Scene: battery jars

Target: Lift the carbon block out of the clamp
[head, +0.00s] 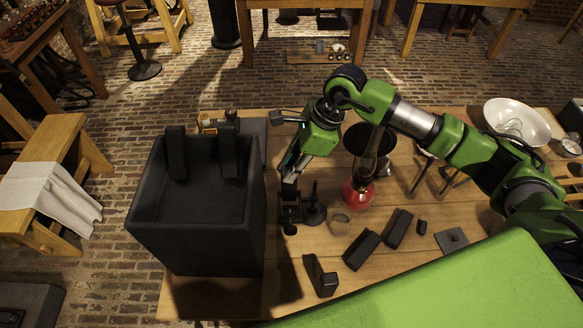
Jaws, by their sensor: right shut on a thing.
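My right gripper (289,188) reaches down over the table, left of the red glass vessel (358,194). It is shut on a small dark thing that I take for the carbon block (290,212). A dark stand with an upright rod and round base, seemingly the clamp (315,213), is right beside it. Gripper, block and clamp are all dark and overlap, so I cannot tell whether the block is still inside the clamp. My left gripper is not in view.
A large black open jar (200,245) stands at left, with two dark upright pieces at its far side. A glass beaker (340,223) and several dark blocks (361,249) lie in front. A white bowl (517,120) is at far right.

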